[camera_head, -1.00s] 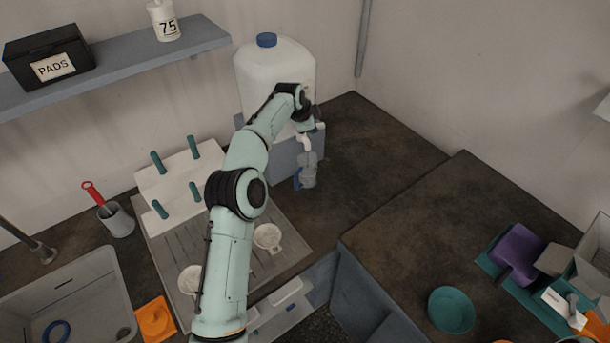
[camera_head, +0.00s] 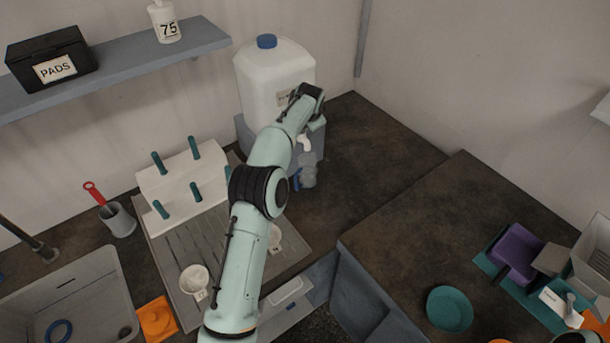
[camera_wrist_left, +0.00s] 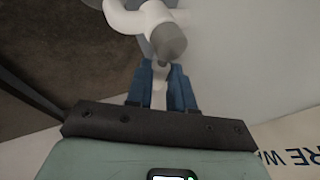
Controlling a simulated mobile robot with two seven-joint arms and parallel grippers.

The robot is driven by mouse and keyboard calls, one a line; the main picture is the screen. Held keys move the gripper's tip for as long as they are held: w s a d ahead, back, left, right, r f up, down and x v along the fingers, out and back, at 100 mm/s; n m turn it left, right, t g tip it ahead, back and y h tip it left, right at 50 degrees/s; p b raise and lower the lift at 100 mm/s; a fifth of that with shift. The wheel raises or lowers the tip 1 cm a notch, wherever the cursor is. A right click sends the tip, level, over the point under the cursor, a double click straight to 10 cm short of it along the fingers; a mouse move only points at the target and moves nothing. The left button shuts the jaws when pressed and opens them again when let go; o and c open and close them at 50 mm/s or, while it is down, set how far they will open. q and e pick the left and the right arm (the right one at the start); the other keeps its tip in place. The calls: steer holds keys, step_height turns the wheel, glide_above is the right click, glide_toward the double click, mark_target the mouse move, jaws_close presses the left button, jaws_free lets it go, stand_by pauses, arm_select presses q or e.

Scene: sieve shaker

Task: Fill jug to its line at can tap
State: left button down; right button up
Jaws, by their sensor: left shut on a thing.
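A large white can (camera_head: 265,85) with a blue cap stands on a grey stand (camera_head: 245,137) at the back. Its white tap (camera_head: 304,143) sticks out at the front. A clear jug (camera_head: 309,174) with a blue handle stands under the tap; its line and water level are too small to tell. My left gripper (camera_wrist_left: 161,80) is at the tap, and its blue fingers are shut on a narrow white piece, apparently the tap lever (camera_wrist_left: 159,98). In the head view my wrist hides the fingertips. My right gripper is not in view.
A sink (camera_head: 75,290) is at lower left. The dark counter right of the jug is clear. A teal bowl (camera_head: 449,309) sits at lower right.

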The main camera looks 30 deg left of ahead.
arm_select(q)
steer(key=shift+a+r, duration=0.1)
steer(key=shift+r, duration=0.1)
steer(key=m+h, duration=0.1)
steer(key=m, duration=0.2)
steer(key=s+m+h, duration=0.1)
steer(key=shift+d+m+t+h, duration=0.3)
steer(key=shift+d+t, duration=0.05)
steer(key=shift+t, duration=0.05)
steer(key=shift+f, duration=0.2)
stand_by(4.1)
steer(key=shift+w+a+n+g+y, duration=0.2)
steer(key=shift+n+y, duration=0.45)
steer(key=shift+n, duration=0.5)
steer(key=shift+w+a+n+g+y, duration=0.2)
steer(key=shift+n+y, duration=0.45)
steer(key=shift+n, duration=0.5)
